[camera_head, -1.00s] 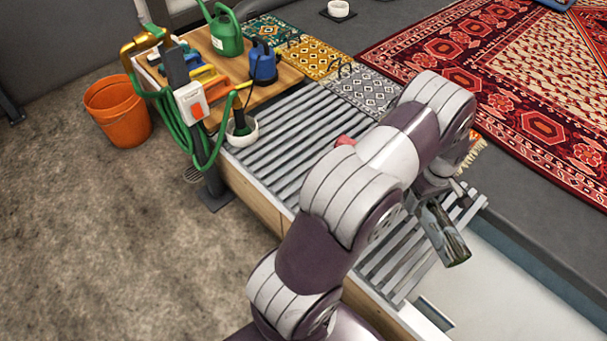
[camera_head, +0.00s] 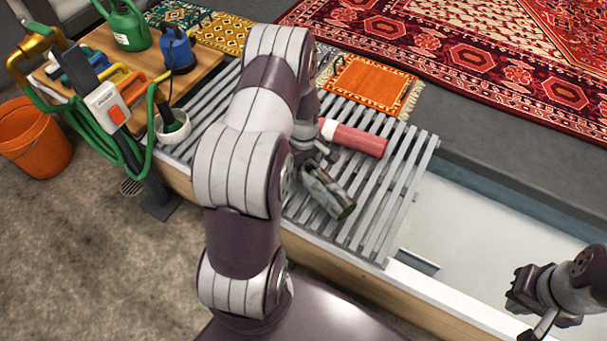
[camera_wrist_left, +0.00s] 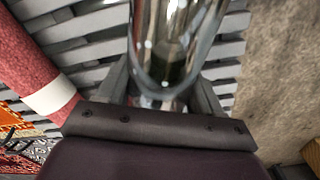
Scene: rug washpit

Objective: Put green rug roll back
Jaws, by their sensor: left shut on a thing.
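My left gripper (camera_head: 312,165) is shut on a glossy, greenish-grey cylinder (camera_head: 330,193), held tilted over the slatted grey rack (camera_head: 400,195). I cannot tell if it touches the slats. In the left wrist view the cylinder (camera_wrist_left: 178,40) looks shiny and glass-like between the fingers; its far end is cut off. It is the only greenish roll-shaped thing I see; no rug pile shows on it. A red roll with a white band (camera_head: 358,139) lies on the slats just beyond the gripper, and also shows in the left wrist view (camera_wrist_left: 25,75). My right gripper (camera_head: 527,305) is empty and looks open.
Small patterned rugs lie behind the rack: orange (camera_head: 370,84), yellow (camera_head: 222,35). A large red rug (camera_head: 440,45) covers the back. A wooden board (camera_head: 95,45) holds a green can (camera_head: 128,28) and blue sprayer (camera_head: 177,52). A hose stand (camera_head: 105,105) and orange bucket (camera_head: 35,140) stand left.

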